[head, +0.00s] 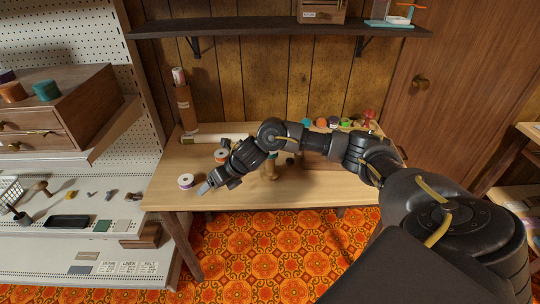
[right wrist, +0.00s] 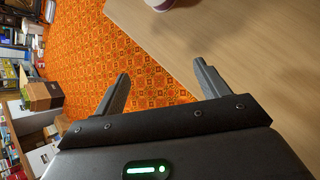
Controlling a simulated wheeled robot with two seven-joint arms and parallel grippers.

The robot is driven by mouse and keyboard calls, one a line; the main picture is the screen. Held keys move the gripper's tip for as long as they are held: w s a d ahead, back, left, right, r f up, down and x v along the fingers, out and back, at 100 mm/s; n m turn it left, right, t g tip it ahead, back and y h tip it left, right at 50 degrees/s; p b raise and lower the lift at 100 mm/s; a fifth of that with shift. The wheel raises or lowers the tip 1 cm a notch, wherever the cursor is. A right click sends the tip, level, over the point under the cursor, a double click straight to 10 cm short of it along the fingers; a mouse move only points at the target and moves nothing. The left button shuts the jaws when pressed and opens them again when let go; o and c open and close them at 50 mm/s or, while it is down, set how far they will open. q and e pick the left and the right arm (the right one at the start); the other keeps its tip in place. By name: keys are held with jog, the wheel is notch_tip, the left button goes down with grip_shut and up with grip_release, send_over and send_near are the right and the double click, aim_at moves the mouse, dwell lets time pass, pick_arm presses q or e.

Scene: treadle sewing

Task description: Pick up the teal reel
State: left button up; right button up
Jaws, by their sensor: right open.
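My right gripper (head: 204,188) is over the front left part of the wooden table. In the right wrist view it (right wrist: 161,72) is open with nothing between its fingers. A teal reel-like piece (head: 47,90) stands on the wooden drawer box at the left. A small teal-blue item (head: 306,122) is at the back of the table, behind my right arm; I cannot tell its shape. A white reel with a purple centre (head: 186,181) stands just left of my right gripper. A pale rim with purple (right wrist: 170,3) is cut off at the top of the right wrist view.
An orange reel (head: 221,155) stands behind my right gripper. A brown cylinder (head: 186,108) stands at the table's back left. Several small coloured items, including an orange one (head: 321,122), line the back right. The table's front strip (head: 300,197) is clear.

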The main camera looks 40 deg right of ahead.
jog(key=s+d+r+n+g+h, duration=0.1)
jog(key=d+r+n, duration=0.1)
jog(key=d+r, duration=0.45)
jog(key=s+d+r+n+g+h, duration=0.1)
jog(key=s+d+r+n, duration=0.15)
jog(key=d, duration=0.75)
jog(key=s+d+r+n+h, duration=0.1)
jog(key=d+r, duration=0.5)
jog(key=d, duration=0.2)
jog(key=x, duration=0.6)
jog(key=shift+d, duration=0.15)
jog(key=shift+p+x, duration=0.35)
jog(key=shift+x, duration=2.05)
jog(key=shift+s+f, duration=0.1)
jog(key=shift+f, duration=0.15)
jog(key=c, duration=1)
pick_arm(q)
jog(key=shift+s+d+r, duration=0.15)
jog(key=shift+r, duration=0.1)
pick_arm(e)
jog(key=shift+a+r, duration=0.1)
jog(key=shift+a, duration=0.1)
jog(key=shift+c, duration=0.2)
